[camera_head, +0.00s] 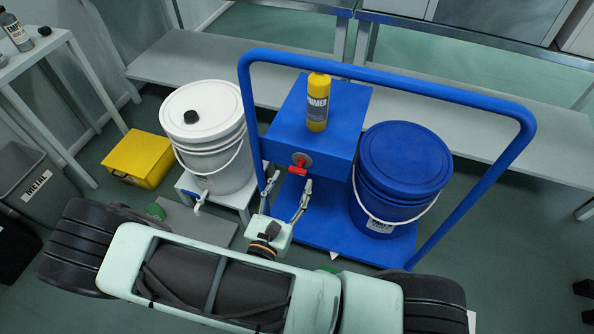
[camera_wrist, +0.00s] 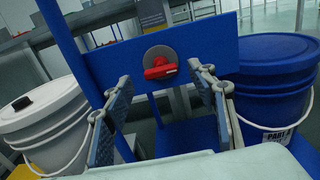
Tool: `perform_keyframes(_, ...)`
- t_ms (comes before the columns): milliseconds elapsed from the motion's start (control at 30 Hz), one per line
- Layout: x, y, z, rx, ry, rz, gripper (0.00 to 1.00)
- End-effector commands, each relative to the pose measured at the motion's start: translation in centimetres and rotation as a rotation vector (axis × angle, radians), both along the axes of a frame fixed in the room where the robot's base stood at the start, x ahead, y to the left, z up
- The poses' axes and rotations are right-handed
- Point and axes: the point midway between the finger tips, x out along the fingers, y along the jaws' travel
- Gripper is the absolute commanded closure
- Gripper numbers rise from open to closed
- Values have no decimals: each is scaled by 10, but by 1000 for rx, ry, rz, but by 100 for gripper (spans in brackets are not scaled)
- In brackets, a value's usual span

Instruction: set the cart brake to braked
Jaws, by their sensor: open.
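The cart brake is a red handle (camera_head: 298,167) on a grey round plate, fixed to the front face of the cart's blue box. The blue cart (camera_head: 330,232) has a tall blue tube frame. My gripper (camera_head: 288,188) is open and empty, in front of and below the handle. In the wrist view my gripper's fingers (camera_wrist: 160,98) stand apart, with the handle seen between and beyond them. They do not appear to touch it.
A yellow primer can (camera_head: 317,102) stands on the blue box. A blue bucket (camera_head: 400,175) stands on the cart at right. A white bucket (camera_head: 209,140) with a tap stands on a low stand at left. A yellow box (camera_head: 139,158) and grey bin (camera_head: 40,185) are further left.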

Motion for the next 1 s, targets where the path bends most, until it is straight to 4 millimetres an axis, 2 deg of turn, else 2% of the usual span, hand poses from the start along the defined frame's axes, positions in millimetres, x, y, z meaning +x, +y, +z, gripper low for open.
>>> perform_keyframes(100,21,-8,-1,1,-1,-3,48)
perform_keyframes(300,43,-16,-1,2,-1,-2,48)
perform_keyframes(667,49,-18,0,2,0,-1,48)
perform_keyframes(1000,49,-18,0,2,0,-1,83)
